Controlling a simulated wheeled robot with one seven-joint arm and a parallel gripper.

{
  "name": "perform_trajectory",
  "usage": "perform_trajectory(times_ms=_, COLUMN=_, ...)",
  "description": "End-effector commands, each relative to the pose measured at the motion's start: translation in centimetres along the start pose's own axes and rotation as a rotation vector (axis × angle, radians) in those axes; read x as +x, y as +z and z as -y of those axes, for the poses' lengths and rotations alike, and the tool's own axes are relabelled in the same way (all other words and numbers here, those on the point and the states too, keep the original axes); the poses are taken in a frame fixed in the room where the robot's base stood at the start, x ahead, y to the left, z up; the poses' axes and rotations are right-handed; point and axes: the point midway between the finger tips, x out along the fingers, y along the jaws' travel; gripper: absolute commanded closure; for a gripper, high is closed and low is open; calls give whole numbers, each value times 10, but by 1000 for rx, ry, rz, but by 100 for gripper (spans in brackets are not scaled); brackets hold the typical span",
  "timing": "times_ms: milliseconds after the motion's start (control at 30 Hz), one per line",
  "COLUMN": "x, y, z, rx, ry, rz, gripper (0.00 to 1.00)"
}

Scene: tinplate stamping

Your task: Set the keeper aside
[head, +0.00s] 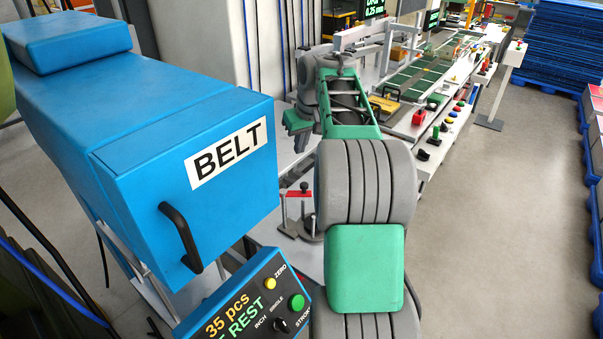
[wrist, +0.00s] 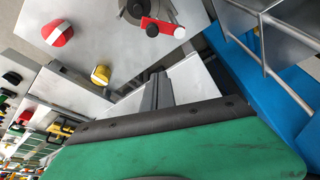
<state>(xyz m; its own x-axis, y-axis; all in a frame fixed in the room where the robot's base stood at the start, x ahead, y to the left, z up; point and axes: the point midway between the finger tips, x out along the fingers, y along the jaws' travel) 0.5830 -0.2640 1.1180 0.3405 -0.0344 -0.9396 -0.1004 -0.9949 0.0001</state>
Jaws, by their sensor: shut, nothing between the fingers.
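In the head view the red bar (head: 297,193) sits at a small post assembly, left of my arm. My gripper (wrist: 157,78) points toward the plate area in the wrist view, with its grey fingers together and nothing between them. It is apart from the red bar. In the head view my arm partly hides the work area.
A blue cabinet marked BELT (head: 200,180) stands close at the left, with a control box (head: 250,300) below it. The wrist view shows a red-and-white round part (wrist: 57,33) and a yellow knob (wrist: 101,75). A green conveyor (head: 418,72) runs behind.

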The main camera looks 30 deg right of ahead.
Motion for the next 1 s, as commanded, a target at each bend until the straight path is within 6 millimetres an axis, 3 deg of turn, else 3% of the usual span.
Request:
perform_trajectory(times_ms=167, x=13, y=0, z=1, rx=0, ry=-2, rz=2, gripper=100)
perform_trajectory(times_ms=600, x=100, y=2, z=1, rx=1, ry=0, rz=1, gripper=100)
perform_trajectory(times_ms=800, x=91, y=32, z=1, rx=0, ry=0, rz=0, gripper=100)
perform_trajectory(times_ms=1000, x=92, y=39, z=0, rx=1, ry=0, rz=-1, gripper=100)
